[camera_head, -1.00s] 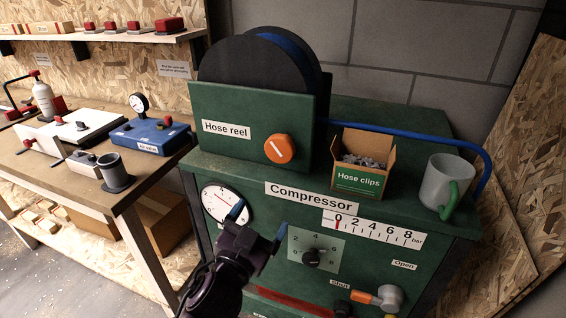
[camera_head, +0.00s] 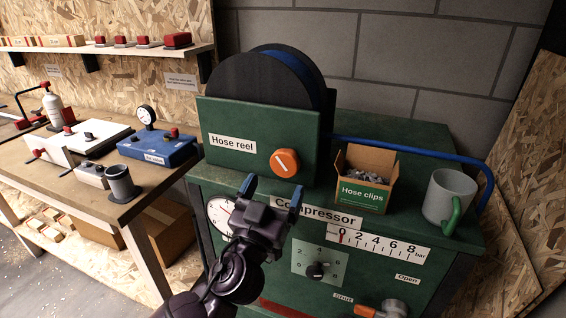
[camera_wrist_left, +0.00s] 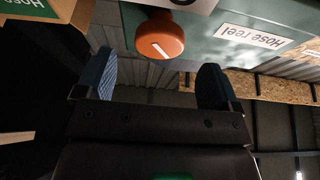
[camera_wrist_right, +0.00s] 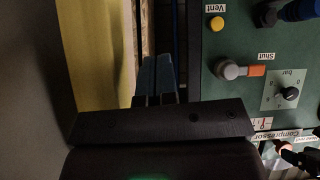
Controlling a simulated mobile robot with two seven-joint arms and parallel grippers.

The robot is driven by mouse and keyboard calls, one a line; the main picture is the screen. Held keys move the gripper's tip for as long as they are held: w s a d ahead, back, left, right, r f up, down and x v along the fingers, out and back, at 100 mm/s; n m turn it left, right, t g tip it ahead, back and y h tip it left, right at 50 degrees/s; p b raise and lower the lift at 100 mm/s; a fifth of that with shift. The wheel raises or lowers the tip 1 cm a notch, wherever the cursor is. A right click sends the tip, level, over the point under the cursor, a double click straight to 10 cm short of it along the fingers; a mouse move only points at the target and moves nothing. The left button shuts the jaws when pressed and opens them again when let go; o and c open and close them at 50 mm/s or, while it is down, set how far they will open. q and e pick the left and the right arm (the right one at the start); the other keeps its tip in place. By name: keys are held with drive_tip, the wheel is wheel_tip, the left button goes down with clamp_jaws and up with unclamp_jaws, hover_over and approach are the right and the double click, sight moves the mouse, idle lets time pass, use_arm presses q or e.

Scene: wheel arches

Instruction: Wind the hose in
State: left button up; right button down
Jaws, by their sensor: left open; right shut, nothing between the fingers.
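The hose reel (camera_head: 262,84) stands on top of the green compressor, with black discs and blue hose wound between them. The blue hose (camera_head: 415,148) runs from the reel to the right, behind the box and mug, and bends down at the right edge. An orange knob (camera_head: 286,163) with a white line is on the reel's front; it also shows in the left wrist view (camera_wrist_left: 160,38), ahead between the fingers. My left gripper (camera_head: 272,190) is open and empty, just below and in front of the knob, apart from it. My right gripper (camera_wrist_right: 155,80) is shut and empty beside the compressor's front panel.
The front panel has a dial (camera_head: 317,270) and an orange-handled valve (camera_head: 380,310). A workbench (camera_head: 140,205) stands at the left.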

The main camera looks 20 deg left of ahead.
sight(283, 169)
use_arm(q)
drive_tip(key=p+x, duration=0.1)
drive_tip(key=x, duration=0.5)
drive_tip(key=shift+f, duration=0.1)
drive_tip(key=shift+c, duration=0.5)
drive_tip(key=c, duration=0.8)
drive_tip(key=shift+m, duration=0.3)
